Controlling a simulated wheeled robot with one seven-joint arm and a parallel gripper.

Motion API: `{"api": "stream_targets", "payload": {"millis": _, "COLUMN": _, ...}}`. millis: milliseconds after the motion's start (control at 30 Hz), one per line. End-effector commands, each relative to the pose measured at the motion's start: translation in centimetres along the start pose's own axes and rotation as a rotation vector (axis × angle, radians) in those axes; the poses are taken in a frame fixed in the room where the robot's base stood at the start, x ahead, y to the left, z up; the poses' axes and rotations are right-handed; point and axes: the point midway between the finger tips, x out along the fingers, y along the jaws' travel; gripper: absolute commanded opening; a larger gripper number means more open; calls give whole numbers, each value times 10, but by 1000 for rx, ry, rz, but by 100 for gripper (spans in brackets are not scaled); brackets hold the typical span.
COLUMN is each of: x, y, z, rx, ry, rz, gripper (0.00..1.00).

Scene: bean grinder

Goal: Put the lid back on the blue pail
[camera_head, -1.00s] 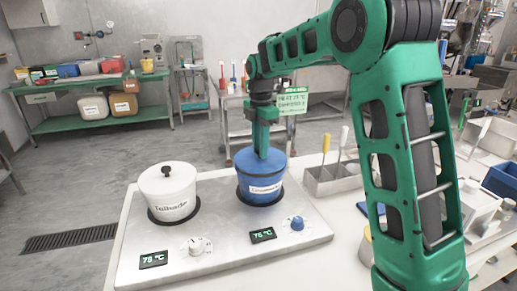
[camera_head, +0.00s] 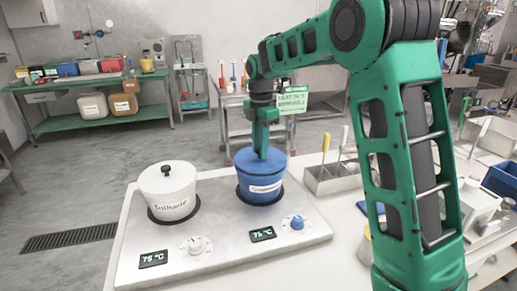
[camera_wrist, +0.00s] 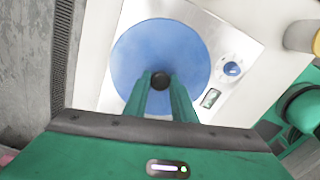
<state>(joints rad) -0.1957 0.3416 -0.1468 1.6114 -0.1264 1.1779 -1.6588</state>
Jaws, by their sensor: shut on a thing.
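The blue pail (camera_head: 262,188) stands on the right-hand black ring of the steel heating plate, with a white label on its front. The blue lid (camera_wrist: 150,50) lies across the top of the pail and hides the inside; the wrist view shows it as a full disc. Its dark round knob (camera_wrist: 161,80) sits between my fingers. My gripper (camera_head: 262,152) points straight down over the lid, shut on the knob. In the wrist view my two green fingers (camera_wrist: 161,88) flank the knob. Whether the lid is fully seated is hard to tell.
A white pail (camera_head: 168,191) with its own lid and black knob stands on the left ring. The plate (camera_head: 222,238) has two knobs and two displays at its front. A steel bin (camera_head: 330,178) with yellow- and white-handled tools stands close on the right.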

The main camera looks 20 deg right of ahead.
Motion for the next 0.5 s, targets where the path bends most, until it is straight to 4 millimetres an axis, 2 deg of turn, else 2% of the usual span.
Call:
{"api": "stream_targets", "payload": {"millis": 300, "x": 0, "y": 0, "z": 0, "rx": 0, "ry": 0, "rz": 0, "gripper": 1}}
{"api": "stream_targets", "payload": {"millis": 333, "x": 0, "y": 0, "z": 0, "rx": 0, "ry": 0, "rz": 0, "gripper": 28}}
{"api": "stream_targets", "payload": {"millis": 400, "x": 0, "y": 0, "z": 0, "rx": 0, "ry": 0, "rz": 0, "gripper": 45}}
{"api": "stream_targets", "payload": {"millis": 500, "x": 0, "y": 0, "z": 0, "rx": 0, "ry": 0, "rz": 0, "gripper": 45}}
